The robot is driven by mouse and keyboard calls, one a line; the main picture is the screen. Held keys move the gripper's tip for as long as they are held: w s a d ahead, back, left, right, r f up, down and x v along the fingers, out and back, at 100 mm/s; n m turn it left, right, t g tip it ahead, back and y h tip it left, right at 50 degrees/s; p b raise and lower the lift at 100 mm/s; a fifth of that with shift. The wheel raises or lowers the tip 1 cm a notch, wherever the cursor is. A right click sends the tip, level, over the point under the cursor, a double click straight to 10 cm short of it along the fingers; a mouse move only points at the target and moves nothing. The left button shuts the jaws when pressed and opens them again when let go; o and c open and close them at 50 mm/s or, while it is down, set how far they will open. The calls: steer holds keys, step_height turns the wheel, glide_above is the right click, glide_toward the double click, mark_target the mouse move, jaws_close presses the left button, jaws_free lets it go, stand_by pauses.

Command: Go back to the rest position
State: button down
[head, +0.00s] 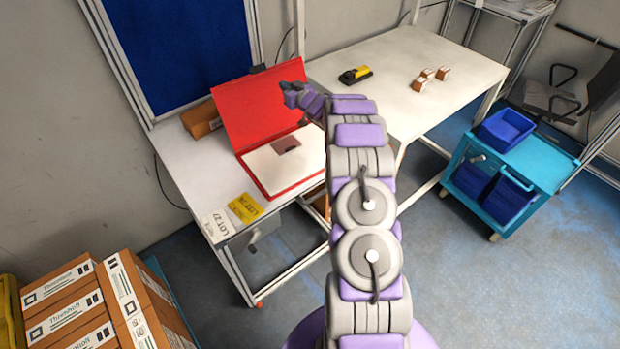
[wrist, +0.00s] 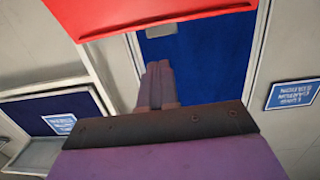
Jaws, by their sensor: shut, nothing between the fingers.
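My gripper (head: 292,92) is at the end of my purple and grey arm in the head view. It is shut and empty, in front of the upright lid of a red case (head: 250,108). In the wrist view its purple fingers (wrist: 160,88) are together with nothing between them. The case stands open on the left white table (head: 187,170), with a pale base and a small brownish patch (head: 286,144) on it. A red panel (wrist: 140,12) shows along the top of the wrist view.
A yellow and black device (head: 355,75) and small brown-white boxes (head: 428,77) lie on the right table. A blue cart (head: 515,165) with blue bins stands at right. Cardboard boxes (head: 75,310) are stacked lower left. Yellow and white labels (head: 245,208) lie at the left table's front edge.

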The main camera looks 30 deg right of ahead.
steer(key=shift+s+f, duration=0.1)
steer(key=shift+s, duration=0.6)
steer(key=s+a+r+m+g+h+b, duration=0.1)
steer(key=s+a+g+h+b, duration=0.1)
steer(key=s+a+g+b, duration=0.35)
steer(key=s+a+r+m+g+h+b, duration=0.1)
steer(key=s+a+r+g+h+b, duration=0.1)
steer(key=s+a, duration=0.6)
steer(key=s+a+f+g+y+b, duration=0.1)
steer(key=s+a, duration=0.5)
steer(key=s, duration=1)
steer(key=s+a+f+n+g+y+b, duration=0.1)
steer(key=s+a+f+g+b, duration=0.2)
steer(key=s, duration=1.3)
steer(key=s+a+f+g+y+b, duration=0.1)
steer(key=s+a+f+g+b, duration=0.2)
steer(key=s+a+g, duration=0.4)
steer(key=s+a+f, duration=0.1)
steer(key=s+a, duration=0.1)
steer(key=s, duration=0.7)
steer(key=shift+s+a+n, duration=0.3)
steer(key=shift+s+a, duration=0.05)
